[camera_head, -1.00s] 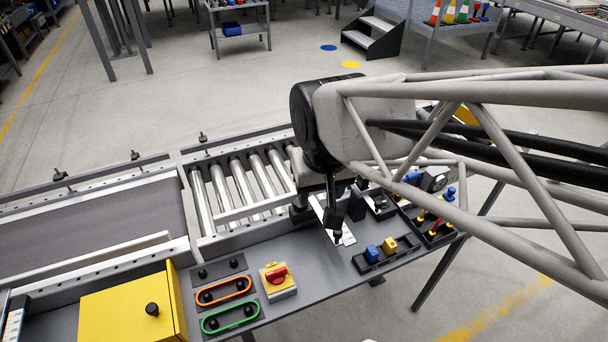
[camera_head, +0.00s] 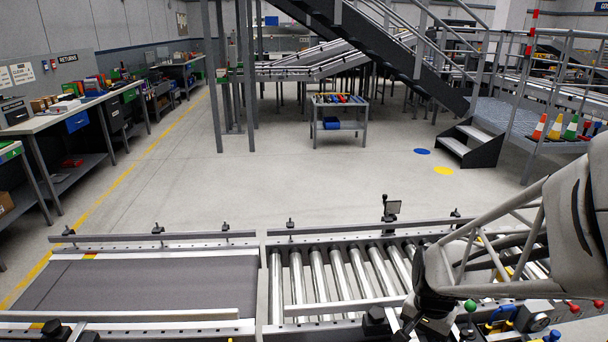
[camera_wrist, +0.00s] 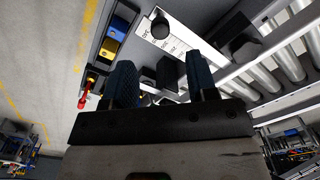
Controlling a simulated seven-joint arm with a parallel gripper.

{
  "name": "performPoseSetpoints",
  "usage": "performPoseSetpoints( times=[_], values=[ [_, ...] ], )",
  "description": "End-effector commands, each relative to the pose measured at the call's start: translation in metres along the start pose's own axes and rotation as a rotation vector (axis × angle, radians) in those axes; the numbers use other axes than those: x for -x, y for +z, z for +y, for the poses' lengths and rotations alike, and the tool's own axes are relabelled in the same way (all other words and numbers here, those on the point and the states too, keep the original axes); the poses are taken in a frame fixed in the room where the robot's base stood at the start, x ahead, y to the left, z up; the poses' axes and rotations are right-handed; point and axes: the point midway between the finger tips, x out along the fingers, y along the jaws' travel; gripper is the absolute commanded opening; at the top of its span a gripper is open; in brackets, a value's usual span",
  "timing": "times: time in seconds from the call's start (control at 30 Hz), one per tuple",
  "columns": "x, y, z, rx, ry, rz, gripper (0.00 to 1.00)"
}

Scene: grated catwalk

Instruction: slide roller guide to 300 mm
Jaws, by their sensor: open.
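The roller guide (camera_head: 345,306) is a pale bar lying across the near ends of the steel rollers in the head view, with a dark block (camera_head: 375,320) on its near side. In the wrist view a white scale (camera_wrist: 174,40) with dark numbers shows, too turned and small to read surely. A black knob (camera_wrist: 160,26) sits over the scale. My gripper (camera_wrist: 162,78) is open, its two dark blue fingers apart. A black block (camera_wrist: 168,72) shows between the fingers; I cannot tell whether they touch it. In the head view my gripper is low, partly hidden by my arm.
Steel rollers (camera_head: 338,272) lie beyond the guide, and a grey belt (camera_head: 150,285) runs at left with its own guide bar (camera_head: 120,315). A tray with a blue and a yellow block (camera_wrist: 122,25) lies near my gripper in the wrist view.

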Motion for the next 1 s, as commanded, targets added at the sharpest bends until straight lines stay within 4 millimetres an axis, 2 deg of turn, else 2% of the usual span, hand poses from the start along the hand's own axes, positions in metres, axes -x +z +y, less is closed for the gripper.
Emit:
performPoseSetpoints(
  times=[0.37,0.8,1.0],
  values=[
    [-0.011,0.0,0.0,0.002,0.0,0.0,0.53],
    [-0.061,0.0,0.0,0.002,0.0,-0.001,0.53],
    [-0.075,0.0,0.0,0.002,0.0,0.0,0.53]
  ],
)
